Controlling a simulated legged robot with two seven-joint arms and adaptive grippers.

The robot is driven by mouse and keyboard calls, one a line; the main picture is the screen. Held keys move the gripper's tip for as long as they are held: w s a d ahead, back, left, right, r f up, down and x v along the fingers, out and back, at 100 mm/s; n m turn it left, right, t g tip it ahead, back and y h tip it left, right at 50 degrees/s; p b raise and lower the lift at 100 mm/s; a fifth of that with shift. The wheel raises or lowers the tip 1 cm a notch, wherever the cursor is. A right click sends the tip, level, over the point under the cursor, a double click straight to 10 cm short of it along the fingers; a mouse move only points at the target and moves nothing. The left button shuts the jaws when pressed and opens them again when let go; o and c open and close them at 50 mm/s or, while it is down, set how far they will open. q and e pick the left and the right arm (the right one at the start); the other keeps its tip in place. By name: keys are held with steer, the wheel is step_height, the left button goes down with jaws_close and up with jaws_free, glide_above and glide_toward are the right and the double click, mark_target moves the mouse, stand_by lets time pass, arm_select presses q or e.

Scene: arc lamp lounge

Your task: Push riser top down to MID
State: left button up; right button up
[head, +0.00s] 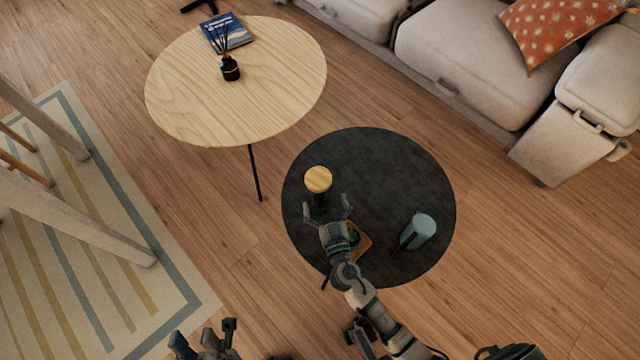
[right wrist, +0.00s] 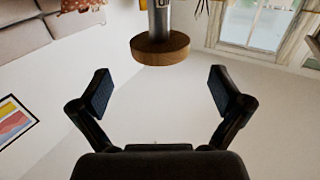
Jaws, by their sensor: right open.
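The riser has a round pale wooden top (head: 318,179) on a post and stands on the round black table. In the right wrist view, which looks upside down, its wooden disc (right wrist: 160,48) lies ahead of the fingers, with a metallic post joined to it. My right gripper (head: 328,208) is open and empty, on the near side of the riser. In the right wrist view its two fingers (right wrist: 160,90) are wide apart and do not touch the disc. Any MID mark is not visible. My left gripper (head: 205,338) is open and empty at the bottom left, over the floor.
The black table (head: 365,150) also holds a teal cylinder (head: 418,231) and a small tray (head: 362,250) with something green, partly hidden by my right arm. A wooden table (head: 180,95) with a diffuser (head: 230,70) and book (head: 222,30) stands behind left. A sofa (head: 460,60) is at upper right.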

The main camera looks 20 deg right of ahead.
steer(key=s, duration=0.4)
steer(key=shift+s+a, duration=0.1)
steer(key=shift+a, duration=0.25)
